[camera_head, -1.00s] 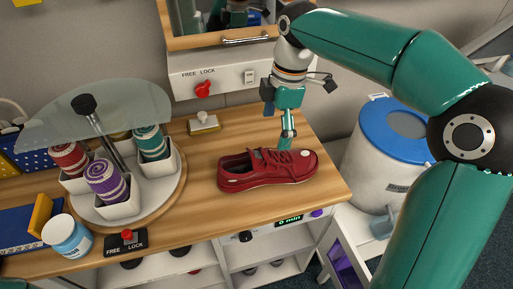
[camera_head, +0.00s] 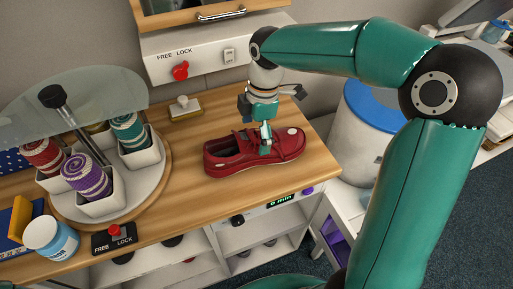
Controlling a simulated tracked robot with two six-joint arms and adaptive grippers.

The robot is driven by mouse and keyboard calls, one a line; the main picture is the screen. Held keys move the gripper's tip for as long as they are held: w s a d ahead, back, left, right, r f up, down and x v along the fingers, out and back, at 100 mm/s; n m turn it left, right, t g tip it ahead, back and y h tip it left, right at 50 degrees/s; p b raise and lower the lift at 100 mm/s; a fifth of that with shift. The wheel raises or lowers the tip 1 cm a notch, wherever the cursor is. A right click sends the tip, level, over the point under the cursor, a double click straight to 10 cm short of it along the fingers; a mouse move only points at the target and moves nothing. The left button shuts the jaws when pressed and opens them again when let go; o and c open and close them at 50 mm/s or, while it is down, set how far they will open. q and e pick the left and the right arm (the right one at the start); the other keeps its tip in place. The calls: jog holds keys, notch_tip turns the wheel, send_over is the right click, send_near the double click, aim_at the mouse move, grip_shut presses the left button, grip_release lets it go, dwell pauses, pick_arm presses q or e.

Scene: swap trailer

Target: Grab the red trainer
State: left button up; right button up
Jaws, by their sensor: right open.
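The red trainer (camera_head: 226,160) lies on the wooden counter (camera_head: 190,205) near its right end, toe to the right. My right gripper (camera_head: 265,149) points down at the middle of the trainer, over the laces, with its fingers at the upper. The jaws are open. I cannot tell whether both fingers straddle the shoe, because the far side is hidden. My left gripper does not show.
A carousel (camera_head: 150,205) with rolled towels in white cups stands left of the trainer. A blue-lidded bin (camera_head: 365,135) stands right of the counter. A brush (camera_head: 185,107) lies behind the trainer. A white jar (camera_head: 50,237) is at the front left.

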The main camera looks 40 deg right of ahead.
aim_at(255, 148)
notch_tip(255, 148, down, 5)
jog(key=shift+w+f, duration=0.1)
dwell(0.3)
jog(key=shift+a, duration=0.1)
jog(key=c, duration=1.4)
